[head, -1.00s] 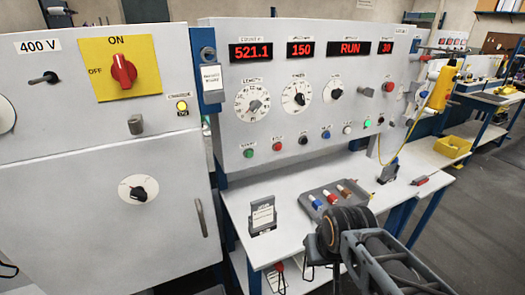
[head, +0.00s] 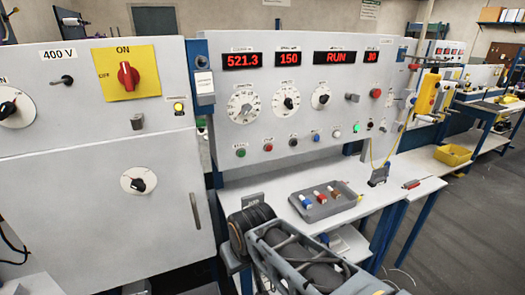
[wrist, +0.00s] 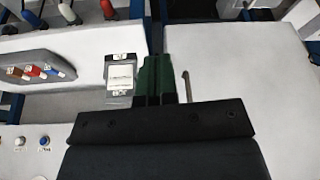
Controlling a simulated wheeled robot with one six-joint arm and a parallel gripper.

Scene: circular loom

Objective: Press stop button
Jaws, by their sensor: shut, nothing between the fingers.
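The grey control panel (head: 300,110) carries a lower row of small buttons. A green button (head: 240,152) is at its left end, with a red button (head: 268,147) beside it. A larger red button (head: 376,92) sits higher at the right. The labels are too small to read, so I cannot tell which one is marked stop. The RUN display (head: 335,57) is lit. My gripper (wrist: 163,65) is shut and empty in the wrist view, with dark green fingers. In the head view my arm's dark wrist is below the panel, apart from the buttons; the fingers are not clear there.
The table (head: 400,170) stands under the panel. A grey tray (head: 325,207) with coloured pieces lies on it. A large grey cabinet (head: 90,200) stands at left; a yellow pendant (head: 428,92) hangs at right.

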